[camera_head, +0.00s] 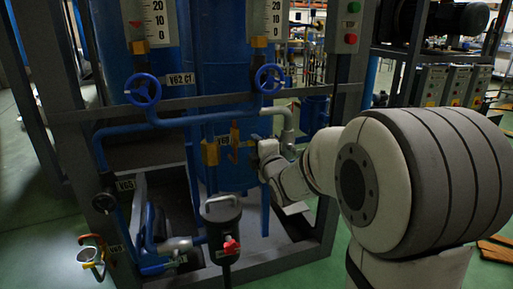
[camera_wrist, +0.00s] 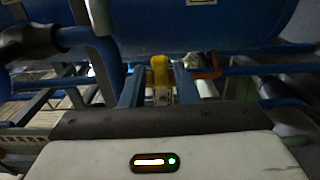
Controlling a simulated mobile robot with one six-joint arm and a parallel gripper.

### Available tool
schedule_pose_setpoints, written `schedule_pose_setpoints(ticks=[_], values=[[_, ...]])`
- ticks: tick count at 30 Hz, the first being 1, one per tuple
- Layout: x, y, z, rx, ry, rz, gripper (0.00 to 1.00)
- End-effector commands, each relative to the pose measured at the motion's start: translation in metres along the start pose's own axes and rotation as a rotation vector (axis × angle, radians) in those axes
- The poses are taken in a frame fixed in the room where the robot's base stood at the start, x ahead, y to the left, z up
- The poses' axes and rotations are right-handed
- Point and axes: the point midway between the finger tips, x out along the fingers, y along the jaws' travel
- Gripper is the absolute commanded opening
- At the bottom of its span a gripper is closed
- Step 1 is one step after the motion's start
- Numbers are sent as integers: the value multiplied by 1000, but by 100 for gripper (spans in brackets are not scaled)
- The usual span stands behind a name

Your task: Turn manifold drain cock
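A brass-yellow valve body (camera_head: 210,153) with an upright orange handle (camera_head: 234,140) sits on the blue manifold pipe, beside a small label. I cannot tell for certain that it is the drain cock. My gripper (camera_head: 265,158) is just right of this valve in the head view, and its fingertips are small and partly hidden there. In the wrist view my gripper (camera_wrist: 160,82) shows two fingers apart, with a yellow piece (camera_wrist: 160,69) between or just beyond them. Gaps seem to show beside the piece; contact is not clear. An orange-red handle (camera_wrist: 208,68) is right of the fingers.
Two blue handwheels (camera_head: 143,90) (camera_head: 270,78) stand above the pipe. A grey pipe elbow (camera_head: 287,125) is close to my wrist. A dark cylindrical vessel (camera_head: 221,215) with a red knob stands below. Frame posts flank the blue tanks.

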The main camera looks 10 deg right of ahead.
Motion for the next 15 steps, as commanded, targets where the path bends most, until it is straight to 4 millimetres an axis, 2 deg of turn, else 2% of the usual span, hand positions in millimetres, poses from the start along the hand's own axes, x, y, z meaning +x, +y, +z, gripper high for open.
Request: schedule_pose_setpoints(ticks=[4, 11, 15], values=[[0, 0, 0, 1, 0, 0, 38], [-1, 0, 0, 1, -1, 1, 38], [-15, 2, 0, 2, -1, 0, 38]])
